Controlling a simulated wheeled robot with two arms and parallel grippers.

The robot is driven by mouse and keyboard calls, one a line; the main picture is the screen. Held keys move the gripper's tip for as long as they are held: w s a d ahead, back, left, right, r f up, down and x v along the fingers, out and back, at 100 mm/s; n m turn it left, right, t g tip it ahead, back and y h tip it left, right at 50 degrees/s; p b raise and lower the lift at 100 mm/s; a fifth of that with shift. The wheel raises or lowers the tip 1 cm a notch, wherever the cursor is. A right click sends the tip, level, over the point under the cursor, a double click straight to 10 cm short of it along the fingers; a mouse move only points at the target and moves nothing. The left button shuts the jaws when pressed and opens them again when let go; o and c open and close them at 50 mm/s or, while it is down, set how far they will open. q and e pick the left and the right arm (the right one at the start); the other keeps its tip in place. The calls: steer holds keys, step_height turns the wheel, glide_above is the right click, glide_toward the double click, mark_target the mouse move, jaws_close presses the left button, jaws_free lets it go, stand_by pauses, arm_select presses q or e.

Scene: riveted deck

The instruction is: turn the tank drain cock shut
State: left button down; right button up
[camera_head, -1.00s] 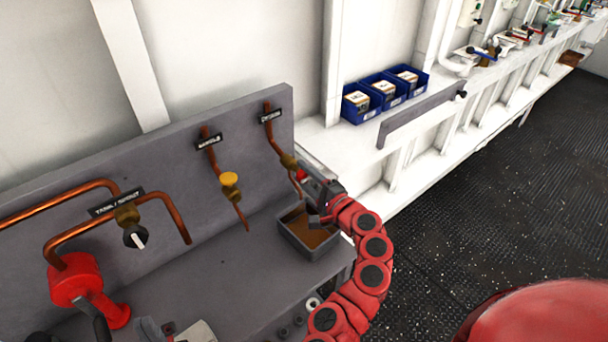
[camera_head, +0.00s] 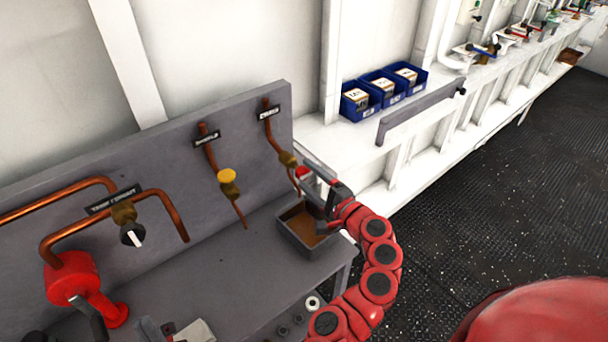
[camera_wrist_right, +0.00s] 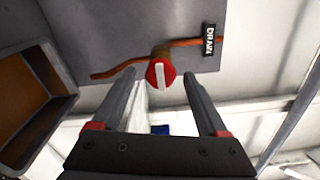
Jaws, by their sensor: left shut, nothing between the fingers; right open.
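The drain cock has a red round knob (camera_head: 302,172) with a white bar, on a brass body (camera_head: 288,159) in a copper pipe below a DRAIN label. In the right wrist view the knob (camera_wrist_right: 160,73) faces me, and its white bar lies roughly across the pipe. My right gripper (camera_head: 318,186) is open; in the wrist view its fingertips (camera_wrist_right: 159,78) are on either side of the knob, with gaps and no visible contact. Their depth relative to the knob is unclear.
A grey tray (camera_head: 287,238) with a brown inside sits under the cock, close to my right gripper. A yellow-knobbed valve (camera_head: 227,176) and a black-knobbed valve (camera_head: 131,236) are to the left. Blue bins (camera_head: 368,106) stand on the white ledge. A red pump (camera_head: 70,277) is at lower left.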

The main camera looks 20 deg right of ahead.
steer(key=p+v, duration=0.1)
steer(key=v, duration=1.3)
steer(key=shift+s+p, duration=0.3)
steer(key=shift+s, duration=0.05)
steer(key=shift+d, duration=0.1)
